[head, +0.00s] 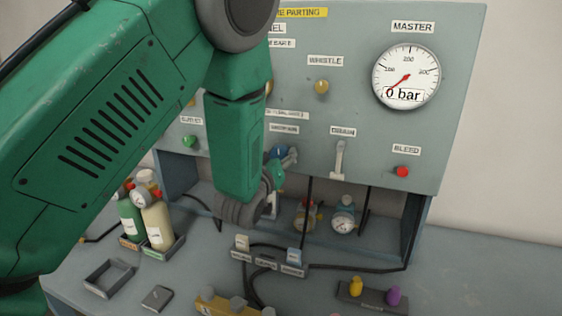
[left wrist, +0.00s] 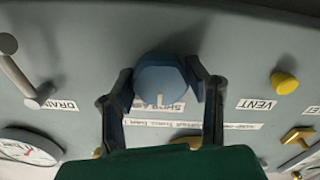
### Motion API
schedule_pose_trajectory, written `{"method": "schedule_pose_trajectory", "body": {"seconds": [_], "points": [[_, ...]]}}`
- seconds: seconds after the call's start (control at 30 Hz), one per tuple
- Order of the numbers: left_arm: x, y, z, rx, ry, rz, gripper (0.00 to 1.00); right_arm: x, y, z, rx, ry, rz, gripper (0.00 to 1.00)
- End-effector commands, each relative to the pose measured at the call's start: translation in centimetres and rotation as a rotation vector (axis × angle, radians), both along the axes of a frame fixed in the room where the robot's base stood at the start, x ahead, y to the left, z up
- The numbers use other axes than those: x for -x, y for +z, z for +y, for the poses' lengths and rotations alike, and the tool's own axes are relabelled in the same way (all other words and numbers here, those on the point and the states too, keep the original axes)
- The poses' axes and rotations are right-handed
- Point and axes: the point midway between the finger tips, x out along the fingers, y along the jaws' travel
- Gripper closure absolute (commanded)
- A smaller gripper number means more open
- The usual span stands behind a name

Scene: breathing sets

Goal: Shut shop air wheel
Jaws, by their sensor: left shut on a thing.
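The shop air wheel is a blue faceted knob on the grey panel. In the left wrist view the wheel (left wrist: 160,80) sits upside down in the picture beside its partly covered "SHOP" label, with a small white mark near it. In the head view a little of the blue wheel (head: 278,151) shows past my green arm. My left gripper (left wrist: 163,90) is shut on the wheel, one finger on each side. In the head view the left gripper (head: 283,163) is at the panel's lower middle, mostly behind my arm. My right gripper is not in view.
The drain lever (head: 339,160) is just right of the wheel, the red bleed button (head: 402,172) farther right. The master gauge (head: 406,76) reads 0 bar. Yellow whistle knob (head: 321,86) is above. Bottles (head: 157,225), hoses and small trays crowd the bench below.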

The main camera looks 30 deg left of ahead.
Motion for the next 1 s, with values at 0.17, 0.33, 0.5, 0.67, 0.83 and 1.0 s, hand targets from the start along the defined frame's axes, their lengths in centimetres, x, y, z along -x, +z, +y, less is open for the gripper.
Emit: {"method": "schedule_pose_trajectory", "body": {"seconds": [0.17,0.33,0.5,0.67,0.83,1.0], "points": [[0.3,-0.7,-0.1,-0.053,-0.002,0.034,0.86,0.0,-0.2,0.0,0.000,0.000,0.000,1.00],[0.3,-0.7,-0.1,-0.051,-0.002,0.033,0.86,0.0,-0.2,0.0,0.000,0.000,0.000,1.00],[0.2,-0.6,-0.1,-0.049,-0.002,0.030,0.36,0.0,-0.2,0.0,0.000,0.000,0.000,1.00],[0.1,-0.4,-0.1,-0.050,-0.001,0.023,0.36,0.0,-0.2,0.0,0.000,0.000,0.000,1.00],[0.6,-0.3,-0.1,-0.049,0.000,0.022,0.36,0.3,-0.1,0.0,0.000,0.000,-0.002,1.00],[3.1,-0.3,-0.8,-0.050,0.000,0.024,0.36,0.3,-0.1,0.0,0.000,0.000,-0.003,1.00]]}}
